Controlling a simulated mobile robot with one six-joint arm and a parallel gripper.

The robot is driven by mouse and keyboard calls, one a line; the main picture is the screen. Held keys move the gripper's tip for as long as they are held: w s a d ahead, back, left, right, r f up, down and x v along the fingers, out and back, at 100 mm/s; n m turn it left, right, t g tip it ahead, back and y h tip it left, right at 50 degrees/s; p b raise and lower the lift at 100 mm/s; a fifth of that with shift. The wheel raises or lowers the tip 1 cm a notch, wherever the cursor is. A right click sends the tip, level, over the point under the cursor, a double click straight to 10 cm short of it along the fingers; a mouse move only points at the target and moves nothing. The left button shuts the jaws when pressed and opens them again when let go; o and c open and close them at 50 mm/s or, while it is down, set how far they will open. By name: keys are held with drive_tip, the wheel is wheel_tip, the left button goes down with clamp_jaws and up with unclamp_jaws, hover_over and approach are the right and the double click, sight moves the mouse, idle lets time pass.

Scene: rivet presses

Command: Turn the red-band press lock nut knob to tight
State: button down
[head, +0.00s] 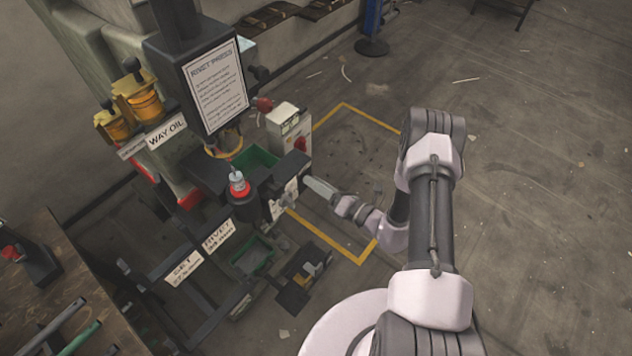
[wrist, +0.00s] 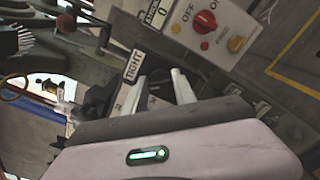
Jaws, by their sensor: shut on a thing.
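The red-band press (head: 239,188) stands at the middle left in the head view, with a red ring around its dark post. My gripper (head: 306,182) reaches in from the right to the side of this press. In the wrist view the two pale fingers of my gripper (wrist: 160,83) point at the press beside a white TIGHT label (wrist: 133,67). My gripper is shut on the lock nut knob, which is mostly hidden between the fingers and behind the gripper body; its turn angle cannot be told.
A grey control box (head: 287,125) with a red switch stands just behind; its OFF dial (wrist: 205,20) shows in the wrist view. A RIVET PRESS sign (head: 215,88) and yellow oil cans (head: 142,98) are at the left. Open floor (head: 540,160) lies to the right.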

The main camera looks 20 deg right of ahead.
drive_tip(key=shift+f+m+p, duration=0.2)
drive_tip(key=shift+m+p, duration=0.1)
drive_tip(key=shift+m, duration=3.8)
drive_tip(key=c, duration=1)
unclamp_jaws()
drive_tip(key=shift+d, duration=0.1)
drive_tip(key=p+v, duration=0.3)
drive_tip(key=v, duration=1.4)
drive_tip(key=shift+s+p, duration=0.15)
drive_tip(key=shift+p, duration=0.2)
